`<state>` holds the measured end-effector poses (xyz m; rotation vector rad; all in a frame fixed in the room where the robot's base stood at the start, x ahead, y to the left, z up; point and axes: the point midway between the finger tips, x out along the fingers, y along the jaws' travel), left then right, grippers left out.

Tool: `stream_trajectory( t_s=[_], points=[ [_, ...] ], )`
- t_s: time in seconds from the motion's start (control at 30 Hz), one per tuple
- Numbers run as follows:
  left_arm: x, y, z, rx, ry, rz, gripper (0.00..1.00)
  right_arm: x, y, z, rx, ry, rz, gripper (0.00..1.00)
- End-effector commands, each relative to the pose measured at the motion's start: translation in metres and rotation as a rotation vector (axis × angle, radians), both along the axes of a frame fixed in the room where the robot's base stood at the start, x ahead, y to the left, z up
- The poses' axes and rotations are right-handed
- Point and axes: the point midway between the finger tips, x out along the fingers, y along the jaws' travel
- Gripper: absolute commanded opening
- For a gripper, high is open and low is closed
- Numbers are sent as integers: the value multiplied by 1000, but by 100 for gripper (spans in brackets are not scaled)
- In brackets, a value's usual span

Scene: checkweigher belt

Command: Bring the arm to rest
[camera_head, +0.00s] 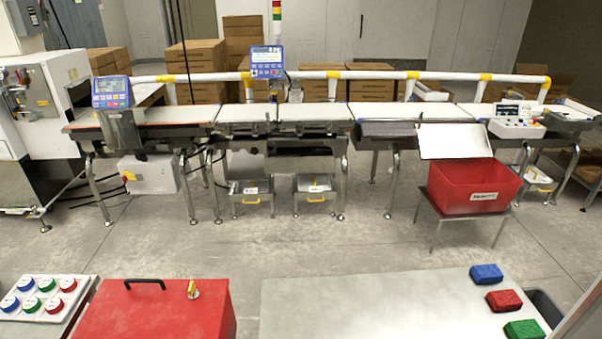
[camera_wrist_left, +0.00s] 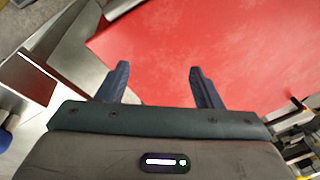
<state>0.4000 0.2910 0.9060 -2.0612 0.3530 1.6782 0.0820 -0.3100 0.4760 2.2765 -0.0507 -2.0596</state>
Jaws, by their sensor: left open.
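My left gripper (camera_wrist_left: 158,68) shows in the left wrist view, with its two dark fingers apart and nothing between them. A broad, flat red surface (camera_wrist_left: 215,45) lies beyond the fingers; I cannot tell how far off it is, or for certain which red thing it is. Neither of my arms shows in the head view. My right gripper is in no view.
In the head view, a conveyor line (camera_head: 285,112) with a red bin (camera_head: 470,190) crosses the back. In front are a red box (camera_head: 150,315) with a black handle, a button tray (camera_head: 85,285) and a grey table (camera_head: 370,300) bearing blue, red and green blocks. Floor between is clear.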

Motion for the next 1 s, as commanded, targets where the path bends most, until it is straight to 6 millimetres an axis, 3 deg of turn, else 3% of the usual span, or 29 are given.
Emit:
stream_trajectory(
  t_s=[0.03,0.2,0.7,1.0],
  points=[
    [-21,-3,5,-12,-14,48,60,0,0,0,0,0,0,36],
    [-63,-10,23,-51,-57,180,60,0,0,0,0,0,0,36],
    [-134,-20,69,-130,-129,415,60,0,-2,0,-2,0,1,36],
    [-114,-15,-5,-123,-108,418,60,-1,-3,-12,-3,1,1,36]
  ],
)
